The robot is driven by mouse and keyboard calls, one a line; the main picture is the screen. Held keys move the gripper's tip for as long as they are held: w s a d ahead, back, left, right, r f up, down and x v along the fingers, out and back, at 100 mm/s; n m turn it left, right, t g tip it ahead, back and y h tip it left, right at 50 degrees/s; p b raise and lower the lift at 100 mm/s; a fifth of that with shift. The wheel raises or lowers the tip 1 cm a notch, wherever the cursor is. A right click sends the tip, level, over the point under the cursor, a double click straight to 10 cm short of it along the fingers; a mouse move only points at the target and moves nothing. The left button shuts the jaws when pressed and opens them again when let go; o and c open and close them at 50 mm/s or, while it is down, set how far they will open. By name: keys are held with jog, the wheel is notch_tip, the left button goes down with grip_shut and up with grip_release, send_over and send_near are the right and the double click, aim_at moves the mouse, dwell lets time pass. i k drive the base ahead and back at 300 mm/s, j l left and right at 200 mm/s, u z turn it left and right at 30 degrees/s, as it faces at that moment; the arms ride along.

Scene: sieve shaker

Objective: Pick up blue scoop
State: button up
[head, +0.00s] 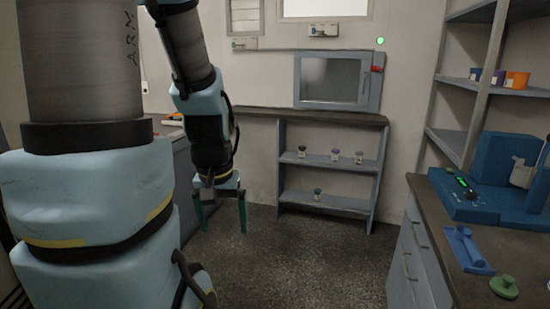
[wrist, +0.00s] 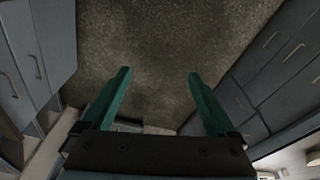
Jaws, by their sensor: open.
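The blue scoop (head: 465,248) lies on the dark counter at the right in the head view, near the counter's left edge. My gripper (head: 223,218) hangs left of centre in the head view, pointing down over open floor, well apart from the scoop. Its two green fingers are spread with nothing between them. In the wrist view my gripper (wrist: 160,75) is open and empty over the floor. The scoop is not in the wrist view.
A green knobbed object (head: 504,287) sits in front of the scoop. A blue machine (head: 488,205) stands behind it. The counter (head: 440,220) has drawers below. A low shelf (head: 328,163) with small jars stands at the back wall. The floor (head: 300,260) between is clear.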

aim_at(462, 234)
jog(key=z, duration=0.7)
jog(key=i+z, duration=0.3)
jog(key=z, duration=0.15)
jog(key=i+j+z, duration=0.25)
jog(key=z, duration=0.2)
jog(key=i+j+z, duration=0.25)
jog(key=z, duration=0.2)
jog(key=i+j, duration=0.3)
jog(key=i+j+z, duration=0.1)
jog(key=i+j, duration=0.15)
jog(key=j, duration=0.25)
jog(key=i+j, duration=0.25)
jog(key=j, duration=0.15)
jog(key=i+j+z, duration=0.15)
jog(key=i+j, duration=0.15)
jog(key=j, duration=0.1)
